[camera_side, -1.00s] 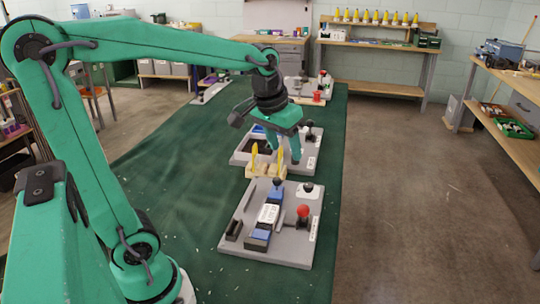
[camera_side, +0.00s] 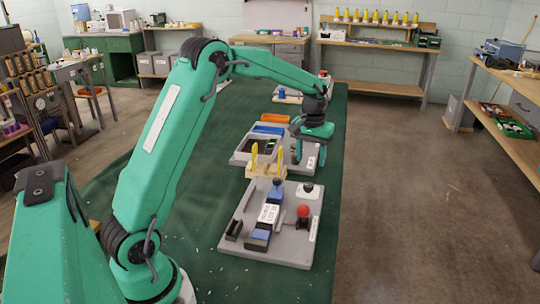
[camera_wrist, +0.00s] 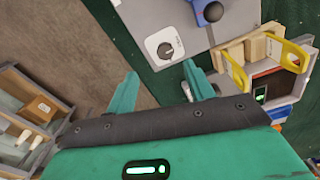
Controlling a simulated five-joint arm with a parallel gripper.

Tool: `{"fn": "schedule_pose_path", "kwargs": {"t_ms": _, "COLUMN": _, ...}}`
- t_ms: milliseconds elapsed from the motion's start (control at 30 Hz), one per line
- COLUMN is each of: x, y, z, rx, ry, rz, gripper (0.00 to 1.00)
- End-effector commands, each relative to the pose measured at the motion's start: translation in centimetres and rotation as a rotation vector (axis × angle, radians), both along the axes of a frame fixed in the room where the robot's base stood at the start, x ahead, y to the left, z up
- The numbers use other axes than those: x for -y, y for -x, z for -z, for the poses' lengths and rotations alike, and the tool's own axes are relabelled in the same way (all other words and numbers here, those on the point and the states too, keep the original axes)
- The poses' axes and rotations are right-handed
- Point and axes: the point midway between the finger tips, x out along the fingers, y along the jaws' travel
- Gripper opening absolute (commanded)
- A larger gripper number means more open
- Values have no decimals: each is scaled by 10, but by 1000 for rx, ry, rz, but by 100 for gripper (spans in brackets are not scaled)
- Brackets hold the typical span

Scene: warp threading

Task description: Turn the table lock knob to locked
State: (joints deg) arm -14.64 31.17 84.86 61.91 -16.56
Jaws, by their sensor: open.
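In the side view a dark knob on a white base (camera_side: 308,187) sits at the far right corner of the near grey board. My gripper (camera_side: 296,157) points down, on the far side of that knob, by the right part of the farther board. In the wrist view my gripper (camera_wrist: 160,82) is open and empty, its fingertips apart from the knob, which lies beyond them.
The near board (camera_side: 232,212) carries a red ball handle (camera_side: 303,211) and a dark ball handle (camera_side: 277,182). Yellow uprights (camera_side: 254,160) on a wooden block stand left of my gripper. An orange tray (camera_side: 275,118) lies farther back. Bare floor lies right of the table.

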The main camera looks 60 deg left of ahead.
Motion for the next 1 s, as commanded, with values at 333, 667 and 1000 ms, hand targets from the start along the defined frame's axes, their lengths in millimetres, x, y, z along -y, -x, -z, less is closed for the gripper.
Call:
{"fn": "schedule_pose_path", "kwargs": {"t_ms": 333, "x": -16, "y": -14, "z": 30, "rx": -34, "ry": 10, "rz": -45, "gripper": 53}}
{"fn": "schedule_pose_path", "kwargs": {"t_ms": 667, "x": -15, "y": -14, "z": 37, "rx": -37, "ry": 10, "rz": -44, "gripper": 53}}
{"fn": "schedule_pose_path", "kwargs": {"t_ms": 1000, "x": -15, "y": -14, "z": 73, "rx": -37, "ry": 10, "rz": -44, "gripper": 53}}
